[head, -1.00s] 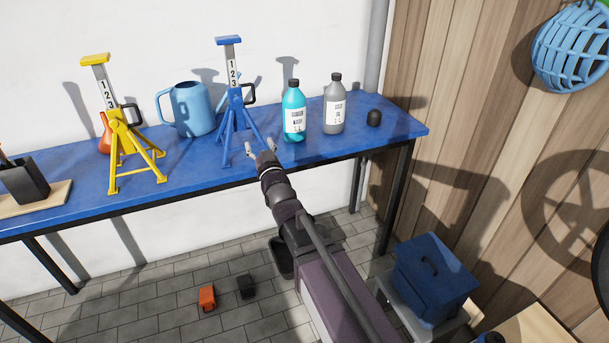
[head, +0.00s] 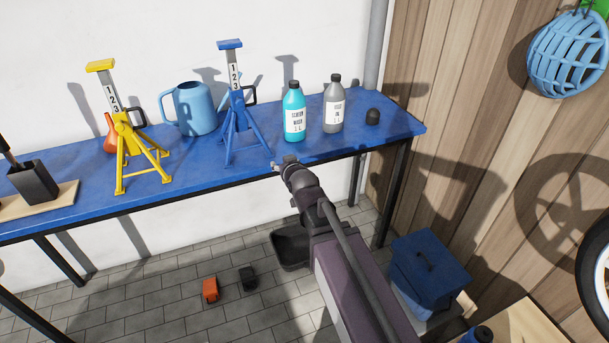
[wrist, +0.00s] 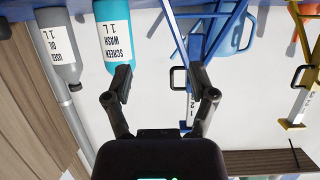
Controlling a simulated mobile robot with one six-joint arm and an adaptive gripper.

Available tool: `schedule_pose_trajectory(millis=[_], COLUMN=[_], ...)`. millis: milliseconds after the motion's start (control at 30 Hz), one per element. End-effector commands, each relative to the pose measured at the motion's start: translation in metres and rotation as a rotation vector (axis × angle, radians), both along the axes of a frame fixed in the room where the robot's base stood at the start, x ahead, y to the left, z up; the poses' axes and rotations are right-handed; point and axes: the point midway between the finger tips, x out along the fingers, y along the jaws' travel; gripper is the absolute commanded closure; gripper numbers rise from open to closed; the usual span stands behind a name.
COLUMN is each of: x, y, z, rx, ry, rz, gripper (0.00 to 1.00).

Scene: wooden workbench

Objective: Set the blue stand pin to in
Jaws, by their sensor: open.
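The blue stand (head: 237,118) stands upright on the blue bench, its post marked 1, 2, 3. A black loop-shaped pin handle (head: 251,95) sticks out on the right of its post. I cannot tell how deep the pin sits. My gripper (head: 283,163) is at the bench's front edge, in front of and right of the stand, apart from it. In the wrist view, which is upside down, my gripper (wrist: 162,82) is open and empty. The blue stand (wrist: 193,45) and its pin handle (wrist: 178,77) show beyond the right finger, which partly hides the post.
A screen wash bottle (head: 294,112) and a grey used-oil bottle (head: 333,105) stand right of the blue stand. A blue watering can (head: 193,108) and a yellow stand (head: 138,150) are to its left. A small black object (head: 372,117) lies near the bench's right end.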

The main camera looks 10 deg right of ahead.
Motion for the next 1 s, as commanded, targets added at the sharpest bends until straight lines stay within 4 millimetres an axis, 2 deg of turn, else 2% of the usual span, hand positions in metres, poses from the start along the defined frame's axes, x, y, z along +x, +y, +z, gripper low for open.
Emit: schedule_pose_trajectory(millis=[600, 1000], x=[-0.037, -0.049], y=[-0.045, -0.055], z=[-0.020, -0.026], rx=[-0.060, -0.073], ry=[0.340, 0.426], rz=[-0.047, -0.059], gripper=[0.27, 0.27])
